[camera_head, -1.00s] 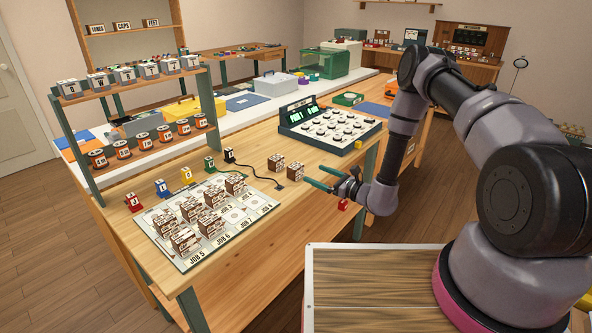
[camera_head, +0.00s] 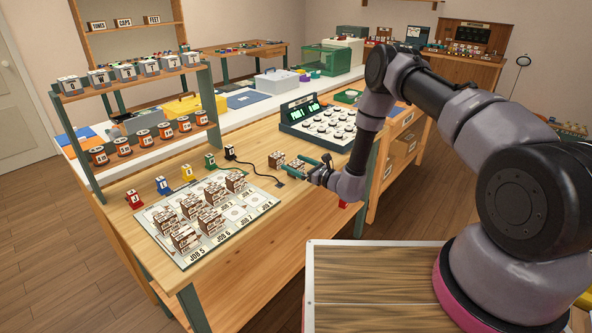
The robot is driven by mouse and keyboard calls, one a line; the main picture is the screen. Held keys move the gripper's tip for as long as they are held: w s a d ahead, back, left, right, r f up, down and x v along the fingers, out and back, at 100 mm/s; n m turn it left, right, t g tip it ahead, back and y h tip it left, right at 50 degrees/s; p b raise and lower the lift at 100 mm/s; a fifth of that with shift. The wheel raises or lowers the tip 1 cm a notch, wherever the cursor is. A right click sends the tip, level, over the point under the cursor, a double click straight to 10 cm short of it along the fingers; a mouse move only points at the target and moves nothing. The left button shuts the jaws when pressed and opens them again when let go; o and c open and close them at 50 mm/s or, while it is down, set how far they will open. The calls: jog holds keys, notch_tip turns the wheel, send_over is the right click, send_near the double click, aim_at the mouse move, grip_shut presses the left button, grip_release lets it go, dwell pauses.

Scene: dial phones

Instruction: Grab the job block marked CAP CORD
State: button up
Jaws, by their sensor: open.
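Two small brown-and-white blocks stand close together near the middle of the bench, a left one (camera_head: 276,160) and a right one (camera_head: 295,163). Several similar blocks (camera_head: 212,220) stand on the white job board (camera_head: 265,205). Their lettering is too small to read, so I cannot tell which one is marked CAP CORD. My gripper (camera_head: 297,168) is open, with its green fingers low over the bench and pointing left. It is at the right block, which is partly hidden by the fingers; I cannot tell if they touch it.
Small coloured pieces stand behind the board, including a black one (camera_head: 230,152) with a cord. A dial console (camera_head: 318,125) with green displays stands behind my gripper. A rack (camera_head: 135,110) with spools and grey blocks is at the left. The bench front is clear.

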jog(key=c, duration=1.4)
